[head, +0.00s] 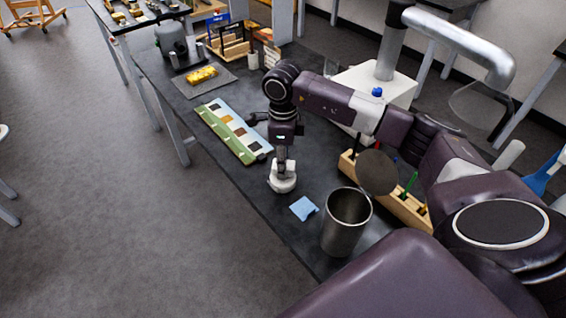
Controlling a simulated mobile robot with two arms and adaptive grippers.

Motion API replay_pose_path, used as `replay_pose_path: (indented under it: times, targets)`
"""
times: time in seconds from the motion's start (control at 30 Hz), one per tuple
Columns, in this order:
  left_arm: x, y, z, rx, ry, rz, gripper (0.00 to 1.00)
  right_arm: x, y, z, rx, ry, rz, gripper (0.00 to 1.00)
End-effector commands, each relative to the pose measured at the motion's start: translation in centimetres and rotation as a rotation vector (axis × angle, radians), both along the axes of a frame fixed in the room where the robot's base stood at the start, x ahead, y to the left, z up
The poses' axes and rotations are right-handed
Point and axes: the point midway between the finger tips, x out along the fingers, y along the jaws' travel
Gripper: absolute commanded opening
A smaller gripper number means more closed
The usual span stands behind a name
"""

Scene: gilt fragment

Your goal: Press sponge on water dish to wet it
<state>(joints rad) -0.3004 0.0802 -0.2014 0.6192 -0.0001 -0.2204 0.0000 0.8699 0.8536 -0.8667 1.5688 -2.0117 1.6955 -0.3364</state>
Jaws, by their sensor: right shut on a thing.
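My right gripper (283,168) comes in from the right and points straight down at the small white dish (283,186) on the dark bench. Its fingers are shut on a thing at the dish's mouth. I take this to be the sponge, but it is too small and too hidden by the fingers and dish to make out. Whether it touches the water or the dish bottom cannot be told. My left gripper is not in view.
A light blue cloth-like piece (304,208) lies near the bench's front edge. A metal canister (346,222) and a wooden rack (406,205) stand to the right. A green-edged colour strip (232,130) and a grey mat with gold pieces (203,80) lie to the left.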

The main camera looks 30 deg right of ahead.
Motion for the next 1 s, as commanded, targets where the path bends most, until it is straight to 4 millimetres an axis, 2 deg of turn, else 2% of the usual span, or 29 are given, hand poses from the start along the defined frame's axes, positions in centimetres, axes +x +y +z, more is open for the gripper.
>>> replay_pose_path:
  times: [1.0]
  targets:
    - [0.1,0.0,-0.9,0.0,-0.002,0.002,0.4,0.0,0.0,-1.1,0.0,0.0,0.0,0.1]
